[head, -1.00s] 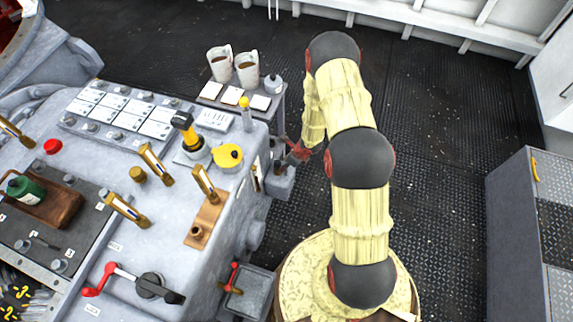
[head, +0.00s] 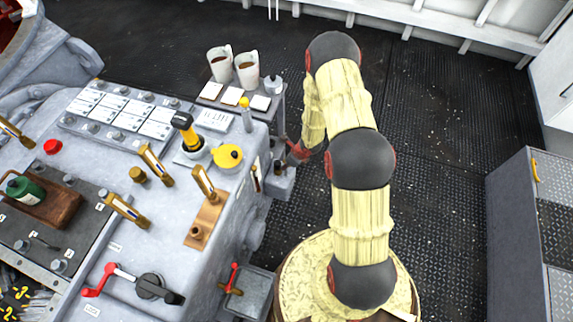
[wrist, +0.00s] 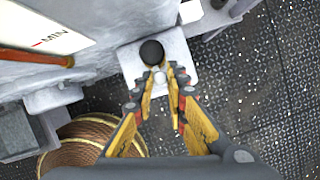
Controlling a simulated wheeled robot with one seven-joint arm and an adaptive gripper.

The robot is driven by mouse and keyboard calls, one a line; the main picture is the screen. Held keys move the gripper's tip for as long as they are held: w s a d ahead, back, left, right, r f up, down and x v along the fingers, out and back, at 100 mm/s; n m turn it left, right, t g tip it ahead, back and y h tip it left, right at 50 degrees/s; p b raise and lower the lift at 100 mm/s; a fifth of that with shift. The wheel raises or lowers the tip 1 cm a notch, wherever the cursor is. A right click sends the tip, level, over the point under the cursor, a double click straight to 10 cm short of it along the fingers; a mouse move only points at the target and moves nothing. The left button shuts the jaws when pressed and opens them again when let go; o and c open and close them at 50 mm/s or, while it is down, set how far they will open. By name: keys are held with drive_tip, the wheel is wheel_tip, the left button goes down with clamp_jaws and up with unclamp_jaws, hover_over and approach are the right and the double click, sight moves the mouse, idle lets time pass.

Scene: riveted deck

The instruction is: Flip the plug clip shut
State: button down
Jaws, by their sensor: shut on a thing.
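In the wrist view, a pale block (wrist: 182,62) juts from the console's side, with a round black knob (wrist: 151,52) on it. My gripper (wrist: 166,72) has its two yellow fingers brought close together at the near side of this knob, over the block. It is shut on a small part there, which appears to be the plug clip; the fingertips hide most of it, and its angle cannot be told. In the head view my gripper (head: 298,152) is small, beside the console's right side, and the clip cannot be made out.
The grey console (head: 215,250) with several levers fills the left. A small side table (head: 278,100) with two mugs stands behind my gripper. A coil of brown rope or cable (wrist: 95,140) lies at lower left in the wrist view.

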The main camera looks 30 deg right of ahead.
drive_tip(key=shift+f+m+b, duration=0.15)
drive_tip(key=shift+m+b, duration=0.15)
drive_tip(key=shift+b, duration=0.85)
drive_tip(key=shift+m, duration=0.4)
drive_tip(key=c, duration=1.8)
unclamp_jaws()
drive_tip(key=shift+o, duration=0.2)
drive_tip(key=shift+r, duration=0.2)
drive_tip(key=v, duration=1.1)
drive_tip(key=shift+s+r, duration=0.35)
drive_tip(key=shift+a, duration=0.15)
